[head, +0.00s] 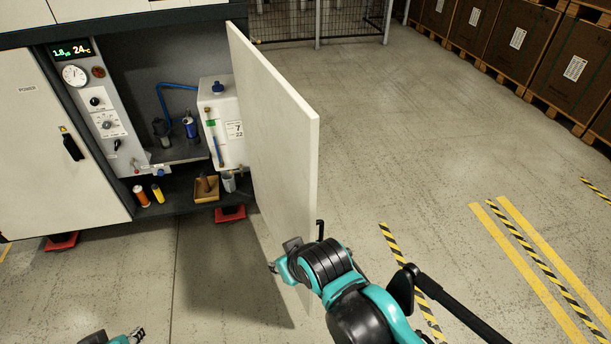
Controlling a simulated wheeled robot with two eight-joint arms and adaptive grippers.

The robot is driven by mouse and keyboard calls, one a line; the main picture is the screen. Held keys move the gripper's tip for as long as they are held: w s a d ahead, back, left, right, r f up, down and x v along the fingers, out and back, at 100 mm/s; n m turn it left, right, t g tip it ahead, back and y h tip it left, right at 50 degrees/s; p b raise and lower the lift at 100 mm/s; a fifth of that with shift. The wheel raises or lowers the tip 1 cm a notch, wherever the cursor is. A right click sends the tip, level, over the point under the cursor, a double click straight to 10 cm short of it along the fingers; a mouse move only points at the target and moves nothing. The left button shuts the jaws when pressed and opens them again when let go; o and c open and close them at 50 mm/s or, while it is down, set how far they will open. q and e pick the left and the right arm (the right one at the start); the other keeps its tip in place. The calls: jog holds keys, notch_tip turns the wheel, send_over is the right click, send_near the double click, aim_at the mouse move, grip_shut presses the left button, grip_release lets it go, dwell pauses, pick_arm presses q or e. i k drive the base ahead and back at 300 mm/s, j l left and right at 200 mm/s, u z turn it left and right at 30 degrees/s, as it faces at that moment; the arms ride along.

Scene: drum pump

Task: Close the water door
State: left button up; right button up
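The water door (275,125) is a white panel standing wide open, swung out from the right side of the cabinet opening. A black handle (320,229) shows at its free edge, low down. My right gripper (281,256) is at the lower part of the door, in front of its inner face near the free edge. Its fingers look spread, with nothing seen between them; I cannot tell whether it touches the door. My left gripper (137,334) is low at the bottom left, away from the door, mostly cut off by the frame.
The cabinet holds a white tank (222,120), a control panel (100,105) and small bottles. A closed door labelled POWER (45,140) is at left. Boxes on pallets (520,40) line the far right.

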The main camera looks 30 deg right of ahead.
aim_at(281, 130)
jog(key=l+u, duration=0.1)
jog(key=l, duration=0.7)
jog(key=l+u, duration=0.15)
jog(key=l, duration=0.6)
jog(key=k+l+u, duration=0.1)
jog(key=l, duration=0.7)
jog(key=k+j+z, duration=0.25)
jog(key=z, duration=0.15)
jog(key=k+j+z, duration=0.1)
jog(key=k+z, duration=0.35)
